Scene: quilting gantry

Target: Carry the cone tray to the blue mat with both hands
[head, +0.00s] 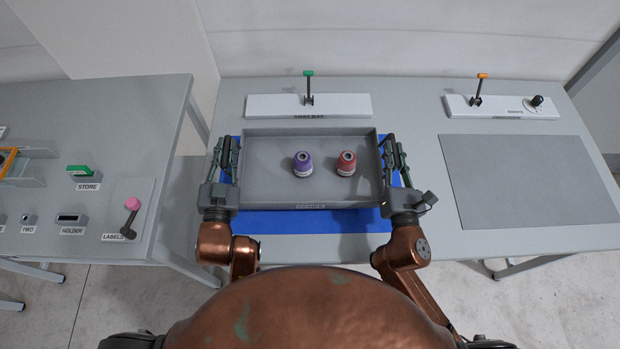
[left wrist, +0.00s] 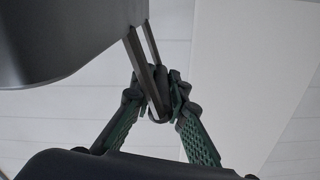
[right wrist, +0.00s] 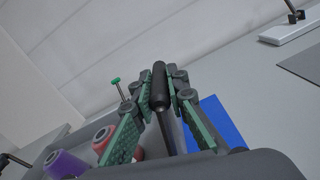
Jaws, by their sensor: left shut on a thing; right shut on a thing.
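The grey cone tray (head: 262,180) is over the blue mat (head: 310,222) in the head view. It carries a purple cone (head: 302,164) and a red cone (head: 346,163), both upright. My left gripper (head: 229,155) is shut on the tray's left handle, a bar that shows in the left wrist view (left wrist: 150,80). My right gripper (head: 394,155) is shut on the tray's right handle, a black bar (right wrist: 159,88) in the right wrist view. The tray hides most of the mat. I cannot tell whether the tray touches the mat or hangs just above it.
A white panel with a green-topped lever (head: 308,90) stands behind the tray. To the right are a bare grey mat (head: 530,182) and a panel with an orange-topped lever (head: 481,88). A separate table (head: 90,110) with labelled fixtures stands at left, beyond a gap.

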